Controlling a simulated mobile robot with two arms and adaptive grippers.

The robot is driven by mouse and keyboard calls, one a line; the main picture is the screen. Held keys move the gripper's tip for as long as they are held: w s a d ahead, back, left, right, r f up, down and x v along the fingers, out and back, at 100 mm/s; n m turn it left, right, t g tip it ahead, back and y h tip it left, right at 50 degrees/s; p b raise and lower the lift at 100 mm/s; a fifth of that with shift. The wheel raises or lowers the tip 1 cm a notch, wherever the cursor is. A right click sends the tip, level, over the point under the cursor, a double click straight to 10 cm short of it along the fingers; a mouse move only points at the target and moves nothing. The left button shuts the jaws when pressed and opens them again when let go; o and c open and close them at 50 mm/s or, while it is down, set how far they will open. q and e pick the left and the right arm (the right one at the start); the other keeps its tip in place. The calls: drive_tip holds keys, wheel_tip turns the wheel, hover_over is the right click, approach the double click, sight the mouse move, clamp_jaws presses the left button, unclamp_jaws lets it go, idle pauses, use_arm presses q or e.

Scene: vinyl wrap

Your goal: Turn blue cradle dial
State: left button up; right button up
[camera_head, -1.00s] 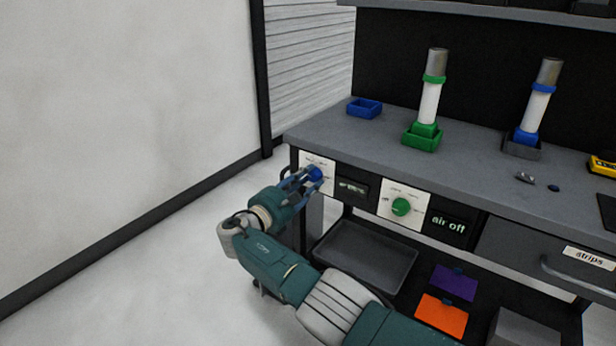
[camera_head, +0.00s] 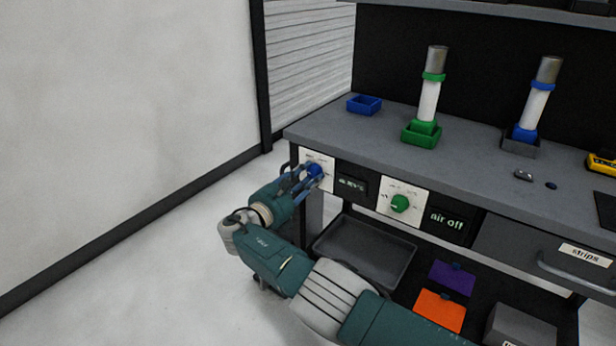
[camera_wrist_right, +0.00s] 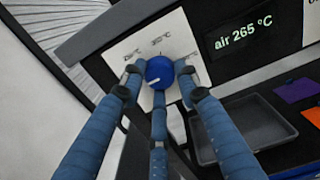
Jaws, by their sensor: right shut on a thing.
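The blue dial (camera_head: 315,170) sits on a white panel (camera_head: 326,160) on the bench front, at its left end. My right gripper (camera_head: 304,178) is shut on the blue dial, with its fingers around it. In the right wrist view the blue dial (camera_wrist_right: 160,72) shows a white pointer mark at its lower left, between the fingertips (camera_wrist_right: 158,85). The display beside it (camera_wrist_right: 240,35) reads "air 265 °C" there. The left gripper is not in view.
A green dial (camera_head: 400,203) and an "air off" display (camera_head: 446,220) are to the right. A grey tray (camera_head: 365,250) lies below. A blue tray (camera_head: 364,105) and two wrapped cylinders in green (camera_head: 421,134) and dark (camera_head: 521,146) holders stand on the bench.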

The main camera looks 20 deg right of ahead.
drive_tip(key=shift+s+f, duration=0.1)
drive_tip(key=shift+f, duration=0.4)
drive_tip(key=o, duration=1.2)
drive_tip(key=shift+a, duration=0.1)
drive_tip(key=shift+r, duration=0.1)
drive_tip(key=shift+r, duration=0.1)
drive_tip(key=v, duration=1.1)
drive_tip(key=shift+s+a, duration=0.25)
drive_tip(key=shift+a, duration=0.1)
